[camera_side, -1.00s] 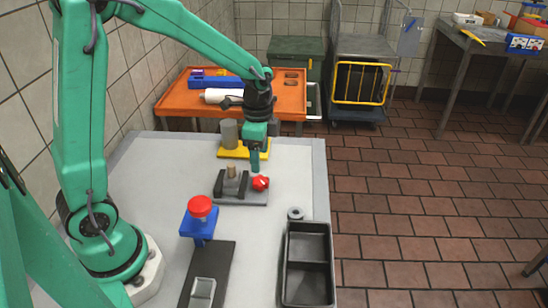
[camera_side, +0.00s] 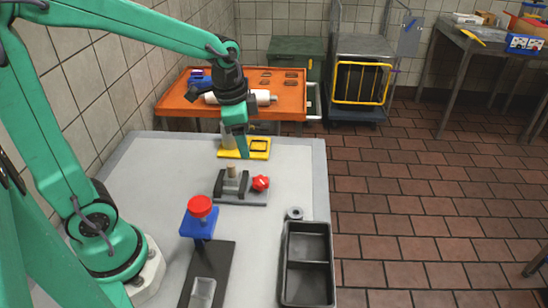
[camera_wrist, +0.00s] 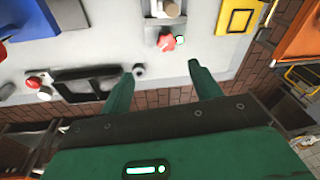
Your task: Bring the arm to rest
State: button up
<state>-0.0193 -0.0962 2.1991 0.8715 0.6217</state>
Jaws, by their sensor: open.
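My green gripper (camera_side: 243,150) hangs above the work table (camera_side: 150,165), near the yellow fixture at its back. In the wrist view its two fingers (camera_wrist: 161,72) stand apart with nothing between them. My gripper is clear of the grey fixture with a red knob (camera_side: 260,183), which lies in front of it. The yellow plate (camera_side: 258,153) is partly hidden behind the gripper.
A blue stand with a red top (camera_side: 202,206) rises beside a dark strip at the front. A black two-part tray (camera_side: 308,285) lies at the table's right edge, with a small grey ring (camera_side: 295,213) behind it. An orange cart (camera_side: 290,105) stands beyond.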

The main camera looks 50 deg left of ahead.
jog(key=s+r+n+t, duration=0.3)
jog(key=s+r+n, duration=0.3)
jog(key=s, duration=0.5)
jog(key=shift+s+d+r+n+t, duration=0.15)
jog(key=shift+d+n+t, duration=0.15)
jog(key=shift+n, duration=0.2)
